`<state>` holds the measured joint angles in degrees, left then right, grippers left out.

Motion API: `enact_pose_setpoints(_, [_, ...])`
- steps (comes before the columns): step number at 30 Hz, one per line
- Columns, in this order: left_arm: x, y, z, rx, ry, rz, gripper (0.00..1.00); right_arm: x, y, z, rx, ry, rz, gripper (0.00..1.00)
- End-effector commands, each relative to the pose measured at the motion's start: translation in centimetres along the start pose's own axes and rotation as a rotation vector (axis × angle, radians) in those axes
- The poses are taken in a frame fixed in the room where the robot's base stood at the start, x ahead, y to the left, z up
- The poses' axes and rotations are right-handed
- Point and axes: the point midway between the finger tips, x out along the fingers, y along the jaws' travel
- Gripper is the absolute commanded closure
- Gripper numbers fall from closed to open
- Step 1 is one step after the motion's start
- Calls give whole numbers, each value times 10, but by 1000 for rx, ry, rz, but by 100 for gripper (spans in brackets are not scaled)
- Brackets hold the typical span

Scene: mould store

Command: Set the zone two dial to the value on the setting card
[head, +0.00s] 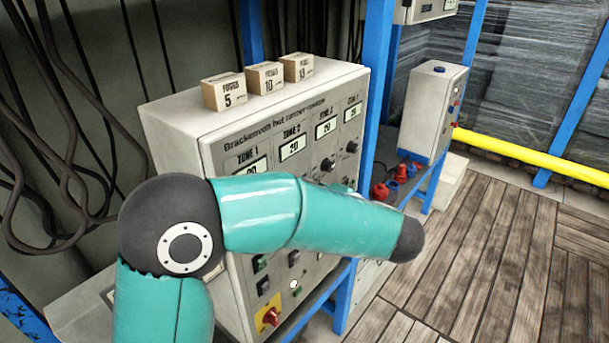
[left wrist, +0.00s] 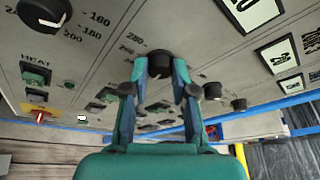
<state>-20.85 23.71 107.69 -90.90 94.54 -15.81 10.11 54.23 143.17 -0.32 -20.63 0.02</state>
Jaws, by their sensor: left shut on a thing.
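The control cabinet (head: 195,125) has zone displays along its face. The zone two display (head: 292,147) appears to read 20. In the left wrist view, my left gripper (left wrist: 160,85) is shut on a dark round knob, the second from the left in the row, which I take as the zone two dial (left wrist: 160,62). Its fingers sit on either side of it. The printed scale shows 280 beside it; its pointer cannot be read. In the head view my teal arm hides this dial and my gripper. I see no setting card. My right gripper is not in view.
Zone three (head: 327,164) and four dials (head: 352,147) sit to the right. A larger-looking dial (left wrist: 40,12) is at left in the wrist view. Wooden blocks (head: 224,92) stand on the cabinet. A red-yellow switch (head: 269,316) is low on the panel. A blue post (head: 377,70) stands beside it.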

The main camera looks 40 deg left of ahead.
Motion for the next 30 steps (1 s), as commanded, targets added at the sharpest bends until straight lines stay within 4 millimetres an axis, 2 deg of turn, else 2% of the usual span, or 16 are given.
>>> enact_pose_setpoints(1, [-1,-1,1,38,6,17,100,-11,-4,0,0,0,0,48])
enact_pose_setpoints(9, [0,0,-2,148,10,60,100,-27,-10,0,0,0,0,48])
enact_pose_setpoints(26, [0,2,-4,181,12,72,100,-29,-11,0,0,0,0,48])
enact_pose_setpoints(27, [0,2,-4,181,12,72,71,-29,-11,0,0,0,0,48])
enact_pose_setpoints(30, [0,2,-4,180,11,71,54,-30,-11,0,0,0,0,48])
